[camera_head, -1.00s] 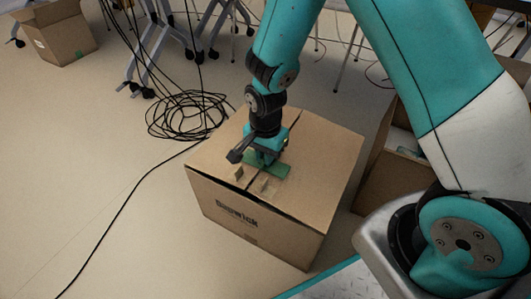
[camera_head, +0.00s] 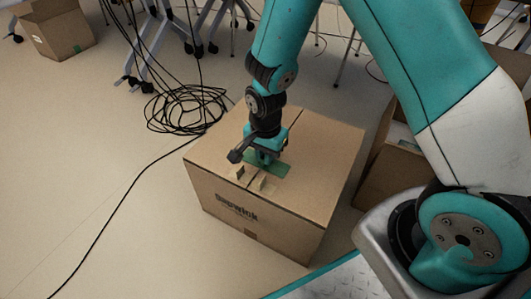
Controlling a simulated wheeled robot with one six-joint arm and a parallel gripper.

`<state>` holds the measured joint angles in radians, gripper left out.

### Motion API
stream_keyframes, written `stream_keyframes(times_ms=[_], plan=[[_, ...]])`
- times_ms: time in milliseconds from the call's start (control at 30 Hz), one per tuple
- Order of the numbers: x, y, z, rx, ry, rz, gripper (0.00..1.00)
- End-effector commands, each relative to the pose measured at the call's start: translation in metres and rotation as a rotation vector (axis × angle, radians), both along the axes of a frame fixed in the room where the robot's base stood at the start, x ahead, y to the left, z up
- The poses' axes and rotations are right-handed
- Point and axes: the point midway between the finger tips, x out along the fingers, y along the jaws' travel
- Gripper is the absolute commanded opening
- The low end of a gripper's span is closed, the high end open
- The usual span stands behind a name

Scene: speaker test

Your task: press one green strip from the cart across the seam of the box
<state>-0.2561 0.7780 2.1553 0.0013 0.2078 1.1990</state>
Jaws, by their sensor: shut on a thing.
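The cardboard box (camera_head: 310,150) stands on the floor below my arm, its top flaps lying flat. The seam runs across the top and is partly hidden by my gripper. My gripper (camera_head: 264,160) points down at the box top and is shut on a green strip (camera_head: 282,170). The strip lies at the seam, at or very close to the cardboard; its far part is hidden behind the gripper. The cart is not clearly in view.
An open cardboard box (camera_head: 388,172) stands close on the right, partly behind my arm. A coil of black cable (camera_head: 186,112) lies on the floor behind left. Another open box (camera_head: 58,32) is at the far left. The floor on the left is mostly clear.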

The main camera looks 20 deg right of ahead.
Motion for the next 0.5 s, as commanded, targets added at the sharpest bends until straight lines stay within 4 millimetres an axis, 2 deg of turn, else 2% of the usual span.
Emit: stream_keyframes(times_ms=[367, 400, 500], plan=[[-0.0003, -0.0001, -0.0006, -0.001, 0.001, 0.0, 0.0], [-0.0003, -0.0001, -0.0006, -0.001, 0.001, 0.0, 0.2], [-0.0003, -0.0001, -0.0005, -0.001, 0.001, 0.0, 0.41]])
